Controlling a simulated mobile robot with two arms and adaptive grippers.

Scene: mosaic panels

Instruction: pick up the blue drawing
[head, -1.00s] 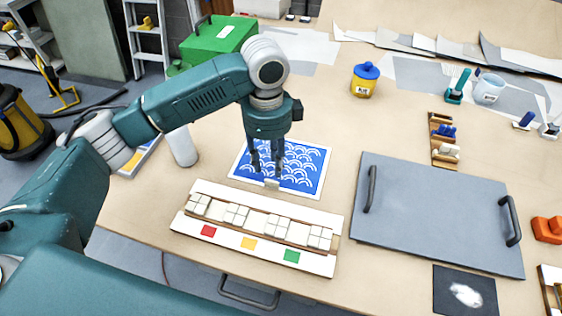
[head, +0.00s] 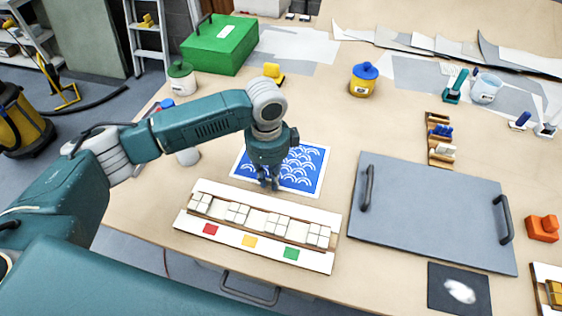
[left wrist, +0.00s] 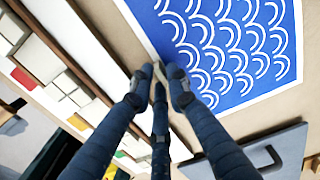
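The blue drawing (head: 305,168), white arcs on blue with a white border, lies flat on the table behind the long white tile panel. My left gripper (head: 268,186) is down at the drawing's front edge, pointing downward. In the left wrist view the drawing (left wrist: 225,45) fills the upper right. There the fingertips (left wrist: 159,78) are drawn close together around a small pale tab at the drawing's edge. The fingers hide most of the tab. My right gripper is in neither view.
The white panel (head: 220,242) with pale tiles and red, yellow and green squares lies just in front. A grey board (head: 430,215) with handles lies to the right. A white cylinder (head: 187,156) stands left, partly behind my arm. A yellow jar (head: 363,84) stands farther back.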

